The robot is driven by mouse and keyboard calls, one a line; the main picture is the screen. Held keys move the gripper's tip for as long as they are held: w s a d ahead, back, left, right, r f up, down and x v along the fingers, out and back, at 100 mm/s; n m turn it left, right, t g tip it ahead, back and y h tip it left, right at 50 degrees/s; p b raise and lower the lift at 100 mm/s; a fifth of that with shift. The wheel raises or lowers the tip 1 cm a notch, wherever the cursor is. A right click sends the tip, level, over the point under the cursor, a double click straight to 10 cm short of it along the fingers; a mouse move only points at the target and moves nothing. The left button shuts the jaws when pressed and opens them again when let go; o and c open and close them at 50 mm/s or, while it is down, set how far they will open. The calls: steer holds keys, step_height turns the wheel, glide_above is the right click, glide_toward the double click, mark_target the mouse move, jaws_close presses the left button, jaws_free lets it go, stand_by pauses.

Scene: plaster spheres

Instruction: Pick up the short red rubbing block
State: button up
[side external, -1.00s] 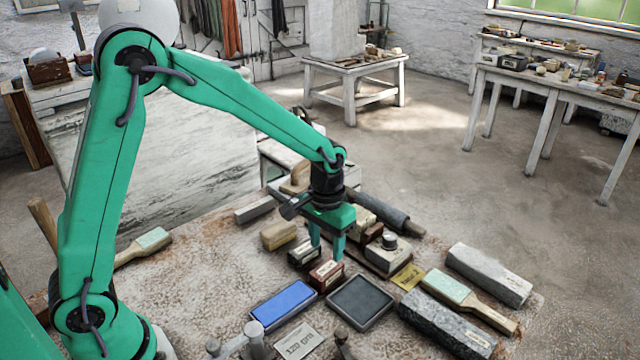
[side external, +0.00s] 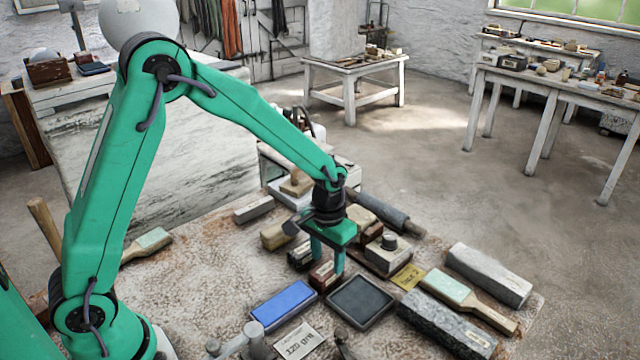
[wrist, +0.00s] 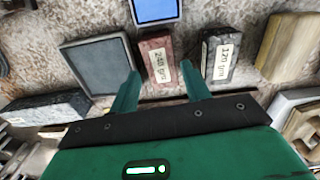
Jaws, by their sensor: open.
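The short red block (wrist: 155,55) with a pale label lies on the work surface. In the wrist view it sits between and just beyond my two fingertips, and in the side view the red block (side external: 321,277) is partly hidden by the fingers. My gripper (wrist: 160,72) is open and points down, with one finger to each side of the block's line. In the side view my gripper (side external: 327,264) is low at the block. I cannot tell whether the fingers touch it.
A dark block (wrist: 220,52) with a pale label stands close beside the red one. A grey framed slab (wrist: 98,66) is on the other side. A blue slab (side external: 284,304) lies nearby. A tan block (wrist: 290,48) and a granite bar (side external: 447,322) also crowd the surface.

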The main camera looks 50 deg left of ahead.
mark_target(327, 268)
steer(key=shift+f, duration=2.15)
steer(key=c, duration=0.9)
